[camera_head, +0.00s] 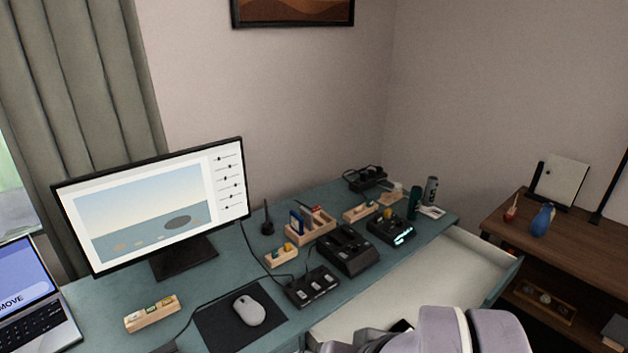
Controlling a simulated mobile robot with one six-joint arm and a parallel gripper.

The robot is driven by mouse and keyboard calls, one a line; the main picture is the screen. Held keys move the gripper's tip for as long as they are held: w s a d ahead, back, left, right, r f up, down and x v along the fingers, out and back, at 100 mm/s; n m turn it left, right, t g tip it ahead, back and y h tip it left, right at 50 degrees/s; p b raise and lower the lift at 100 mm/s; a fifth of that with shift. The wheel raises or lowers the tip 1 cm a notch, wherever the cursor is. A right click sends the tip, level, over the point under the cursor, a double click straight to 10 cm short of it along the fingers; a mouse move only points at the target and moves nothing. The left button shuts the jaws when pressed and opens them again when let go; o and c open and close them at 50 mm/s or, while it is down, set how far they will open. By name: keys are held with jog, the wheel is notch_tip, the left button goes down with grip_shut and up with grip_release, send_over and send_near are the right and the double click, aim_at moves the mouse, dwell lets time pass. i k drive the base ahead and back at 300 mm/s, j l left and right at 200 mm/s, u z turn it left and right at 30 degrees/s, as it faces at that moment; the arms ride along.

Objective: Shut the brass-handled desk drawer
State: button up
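The desk drawer (425,278) stands pulled out from the teal desk (345,293) at the lower right. Its pale inside shows, and its teal far side panel (502,281) reaches past the desk edge. The brass handle is not visible. My pale lilac arm covers the near part of the drawer at the bottom of the picture. A greyish part at the arm's left end may be my gripper (365,342), but the fingers cannot be made out. Whether it touches the drawer cannot be told. A small dark item (401,326) shows beside the arm.
The desk holds a monitor (160,205), a laptop (35,300), a mouse (249,310) on a dark pad, black devices (347,250), wooden holders and bottles (430,190). A brown shelf unit (555,255) with a blue vase (543,220) stands right, beyond a gap.

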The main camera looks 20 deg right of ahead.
aim_at(458, 268)
jog(key=l+z, duration=0.2)
jog(key=z, duration=0.2)
jog(key=l+z, duration=0.25)
jog(key=z, duration=0.15)
jog(key=l+z, duration=0.2)
jog(key=z, duration=0.2)
jog(key=k+j+u, duration=0.2)
jog(key=k, duration=0.25)
jog(key=k+l, duration=0.05)
